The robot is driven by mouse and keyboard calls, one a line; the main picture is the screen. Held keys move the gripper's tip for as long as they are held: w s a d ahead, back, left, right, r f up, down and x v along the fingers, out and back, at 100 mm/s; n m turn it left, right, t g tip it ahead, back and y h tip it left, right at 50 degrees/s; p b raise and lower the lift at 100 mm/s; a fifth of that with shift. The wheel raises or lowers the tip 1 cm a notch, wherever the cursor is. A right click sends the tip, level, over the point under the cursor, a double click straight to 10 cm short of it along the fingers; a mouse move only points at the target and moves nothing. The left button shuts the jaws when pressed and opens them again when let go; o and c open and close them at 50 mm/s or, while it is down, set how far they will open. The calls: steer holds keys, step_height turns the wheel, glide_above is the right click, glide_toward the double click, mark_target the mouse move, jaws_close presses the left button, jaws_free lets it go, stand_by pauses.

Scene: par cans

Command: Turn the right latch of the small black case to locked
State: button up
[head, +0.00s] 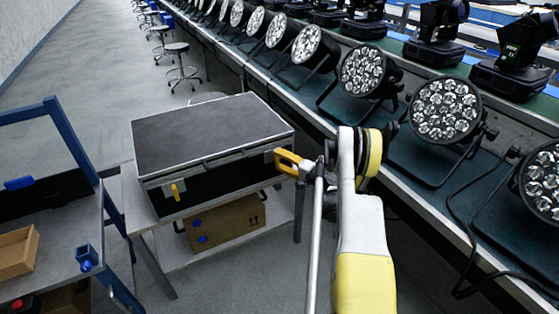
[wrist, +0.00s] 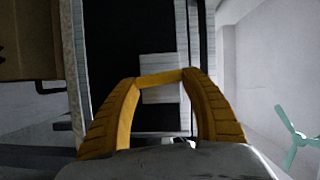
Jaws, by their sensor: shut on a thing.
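The small black case (head: 210,135) has silver edges and sits with its lid down on a low table. Its left latch (head: 175,191) is yellow and hangs on the front face, pointing roughly down. My gripper (head: 284,161) is at the right part of the front face, its yellow fingers reaching in from the right. In the wrist view, my gripper (wrist: 160,79) is shut on the right latch, a yellow bar (wrist: 160,80) spanning between the fingertips before a grey plate (wrist: 158,97). In the head view the fingers mostly hide this latch, and its exact turn is unclear.
A cardboard box (head: 225,223) lies on the shelf under the case. A long bench (head: 420,190) with several par cans runs along the right, close to my arm. A blue-framed cart (head: 55,240) stands at the left. Open floor lies behind the case.

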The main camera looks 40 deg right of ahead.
steer(key=shift+m+t, duration=0.3)
steer(key=shift+m, duration=0.2)
stand_by(0.3)
steer(key=o, duration=1.2)
steer(key=shift+s, duration=0.1)
steer(key=s, duration=0.4)
steer(key=s+d, duration=0.1)
steer(key=s, duration=0.2)
steer(key=shift+s, duration=0.1)
